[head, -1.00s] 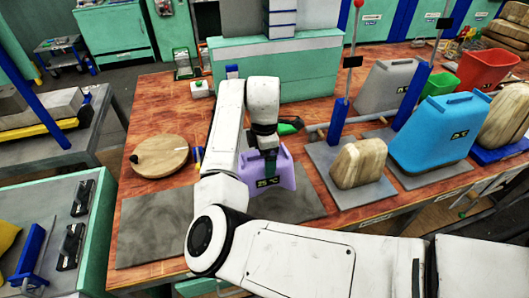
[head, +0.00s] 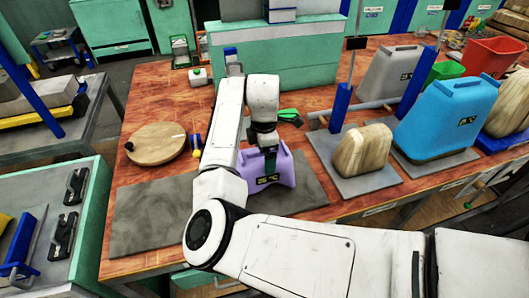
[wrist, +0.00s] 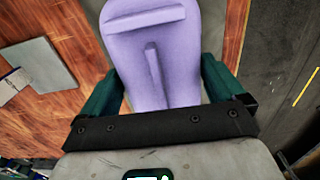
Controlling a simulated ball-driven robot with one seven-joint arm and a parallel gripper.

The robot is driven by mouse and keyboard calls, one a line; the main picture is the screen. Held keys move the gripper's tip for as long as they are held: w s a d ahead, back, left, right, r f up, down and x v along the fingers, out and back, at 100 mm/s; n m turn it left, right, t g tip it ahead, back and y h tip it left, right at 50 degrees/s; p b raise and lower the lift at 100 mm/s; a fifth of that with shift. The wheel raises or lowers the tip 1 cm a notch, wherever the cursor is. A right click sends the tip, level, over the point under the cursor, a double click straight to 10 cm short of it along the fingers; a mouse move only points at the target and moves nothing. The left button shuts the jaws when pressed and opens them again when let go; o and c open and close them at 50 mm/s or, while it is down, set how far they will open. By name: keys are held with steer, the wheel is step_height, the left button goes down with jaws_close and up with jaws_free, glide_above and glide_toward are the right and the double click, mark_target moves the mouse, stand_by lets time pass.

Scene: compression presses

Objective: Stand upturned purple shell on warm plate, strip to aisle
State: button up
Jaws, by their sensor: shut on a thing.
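The purple shell (head: 287,166) is over the dark grey plate (head: 308,192) at the middle front of the bench. Its wider, flared end is down, and its strip (head: 268,180), a dark label with yellow-green marks, faces the near side. My gripper (head: 266,152) is shut on the shell from above. The wrist view shows the purple shell (wrist: 150,45), with a raised bar and rib, between the two green fingers of my gripper (wrist: 160,78). I cannot tell whether the shell's underside touches the plate. Which plate is warm is not clear.
Another bare grey plate (head: 145,225) lies left of my arm. A round wooden disc (head: 157,143) lies behind it. To the right, a wooden block (head: 362,150) and a blue shell (head: 437,118) stand on plates beside blue lever posts (head: 341,108).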

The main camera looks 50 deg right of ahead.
steer(key=shift+f, duration=0.6)
stand_by(0.5)
steer(key=o, duration=1.2)
steer(key=shift+r, duration=0.15)
step_height(320, 180, up, 11)
steer(key=shift+f+b, duration=0.2)
steer(key=shift+b, duration=0.4)
